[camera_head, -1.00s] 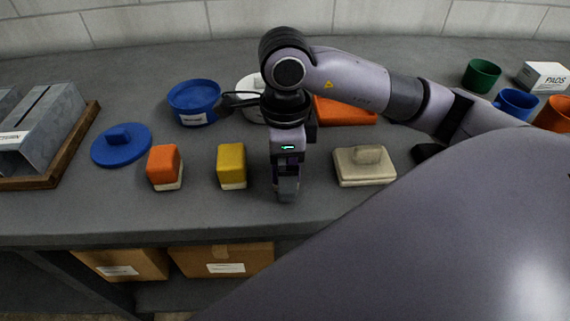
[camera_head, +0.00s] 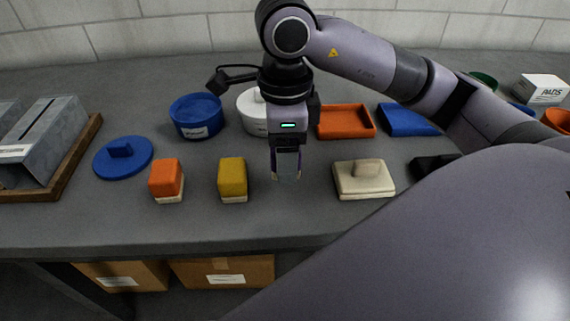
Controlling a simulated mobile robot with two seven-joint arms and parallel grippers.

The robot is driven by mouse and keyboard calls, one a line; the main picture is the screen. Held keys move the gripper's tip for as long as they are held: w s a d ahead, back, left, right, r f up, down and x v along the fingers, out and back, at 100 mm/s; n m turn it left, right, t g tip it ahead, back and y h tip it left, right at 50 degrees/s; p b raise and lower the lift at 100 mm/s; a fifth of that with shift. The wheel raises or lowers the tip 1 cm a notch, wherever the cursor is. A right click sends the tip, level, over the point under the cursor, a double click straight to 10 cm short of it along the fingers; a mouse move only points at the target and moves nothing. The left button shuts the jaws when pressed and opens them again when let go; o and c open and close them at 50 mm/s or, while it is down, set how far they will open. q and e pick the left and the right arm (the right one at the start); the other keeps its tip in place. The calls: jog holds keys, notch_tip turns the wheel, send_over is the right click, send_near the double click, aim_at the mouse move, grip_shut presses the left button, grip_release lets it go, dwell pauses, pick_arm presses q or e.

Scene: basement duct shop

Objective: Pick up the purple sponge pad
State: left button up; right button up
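My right gripper (camera_head: 287,172) comes in from the right and points down over the bench, between the yellow pad and the beige block. Its fingers appear shut on the purple sponge pad (camera_head: 274,163), which is mostly hidden behind them. Only narrow purple edges and bits of a pale base show at the sides of the fingers. The pad appears to be held above the bench, with bare grey top below it. My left gripper is not in view.
An orange pad (camera_head: 166,178) and a yellow pad (camera_head: 232,177) stand left of the gripper; a beige handled block (camera_head: 363,181) is right. Behind are a blue tub (camera_head: 196,117), white tub (camera_head: 248,118) and orange tray (camera_head: 345,121). The bench's front strip (camera_head: 230,225) is clear.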

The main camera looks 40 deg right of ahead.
notch_tip(320, 180, up, 14)
jog(key=p, duration=0.2)
jog(key=shift+f+p, duration=0.2)
jog(key=shift+p, duration=0.15)
jog(key=shift+o, duration=1)
jog(key=shift+c, duration=0.4)
jog(key=shift+w, duration=0.1)
